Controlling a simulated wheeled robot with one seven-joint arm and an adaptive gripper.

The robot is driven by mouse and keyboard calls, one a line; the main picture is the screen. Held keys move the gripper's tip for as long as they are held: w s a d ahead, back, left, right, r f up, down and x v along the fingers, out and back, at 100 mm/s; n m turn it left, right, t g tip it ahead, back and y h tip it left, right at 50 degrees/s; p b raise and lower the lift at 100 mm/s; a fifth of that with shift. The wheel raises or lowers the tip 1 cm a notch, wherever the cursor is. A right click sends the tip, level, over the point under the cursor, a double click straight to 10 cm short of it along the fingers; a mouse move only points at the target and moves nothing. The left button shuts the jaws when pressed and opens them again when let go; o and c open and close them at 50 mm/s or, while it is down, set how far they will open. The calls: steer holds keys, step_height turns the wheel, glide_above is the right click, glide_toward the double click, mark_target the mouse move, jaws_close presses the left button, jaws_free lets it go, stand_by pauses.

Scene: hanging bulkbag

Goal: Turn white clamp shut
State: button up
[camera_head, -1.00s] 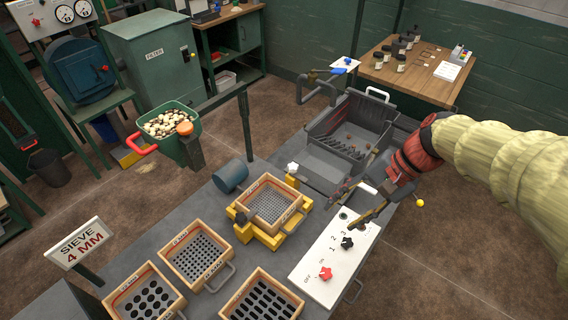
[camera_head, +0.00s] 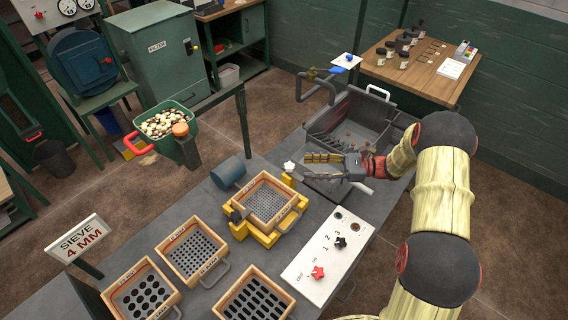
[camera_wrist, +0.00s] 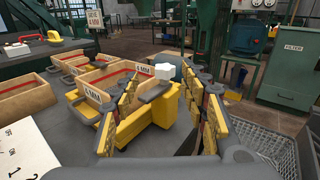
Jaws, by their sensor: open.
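The white clamp knob (camera_head: 289,166) stands at the back right corner of the yellow sieve cradle (camera_head: 262,239). In the wrist view the white knob (camera_wrist: 163,71) appears between my two fingertips, a little beyond them. My gripper (camera_head: 304,166) is open and empty, just right of the knob in the head view, with its fingers pointing left. The fingers look apart from the knob. A wooden framed 4 MM sieve (camera_head: 267,201) sits in the cradle. A black knob (camera_head: 236,216) is at the cradle's left side.
A white switch panel (camera_head: 318,275) with a red and a black star knob lies at the front right. Other sieves (camera_head: 193,251) stand in front. A grey bin (camera_head: 360,120) is behind my gripper.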

mark_target(290, 165)
steer(key=a, duration=0.2)
steer(key=w+a+b, duration=0.1)
steer(key=a, duration=0.4)
steer(key=shift+w+a+f+b, duration=0.3)
steer(key=shift+w+f+b, duration=0.05)
steer(key=shift+c, duration=0.5)
jaws_close()
